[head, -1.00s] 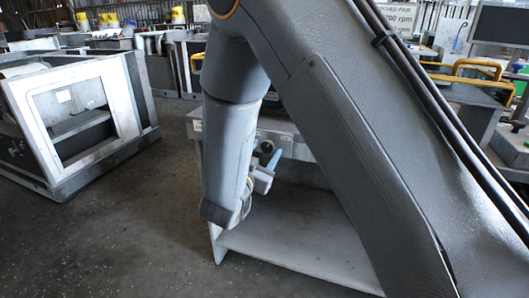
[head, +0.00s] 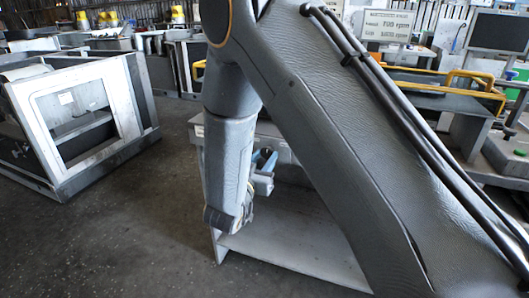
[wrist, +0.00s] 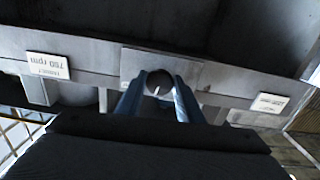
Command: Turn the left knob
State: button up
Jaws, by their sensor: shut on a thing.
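A dark round knob (wrist: 159,82) with a pale pointer mark sits on a light grey front panel in the wrist view. My gripper (wrist: 159,84) has its two blue fingers on either side of the knob, shut on it. In the head view my gripper (head: 265,160) is at the front of the grey housing, low behind my arm. My arm hides most of the housing there, and I cannot make out the knob in that view. Only one knob shows clearly, so I cannot tell its place among others.
White labels flank the knob in the wrist view: an upside-down "780 rpm" label (wrist: 48,66) and another label (wrist: 268,103). A pale low shelf (head: 290,255) lies under the housing. A metal frame (head: 100,110) stands at left, with open floor between.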

jog(key=shift+n+p, duration=0.8)
jog(key=shift+n, duration=0.3)
jog(key=o, duration=1.1)
jog(key=shift+c, duration=0.2)
jog(key=v, duration=0.8)
jog(key=shift+b, duration=0.3)
jog(key=shift+w, duration=0.1)
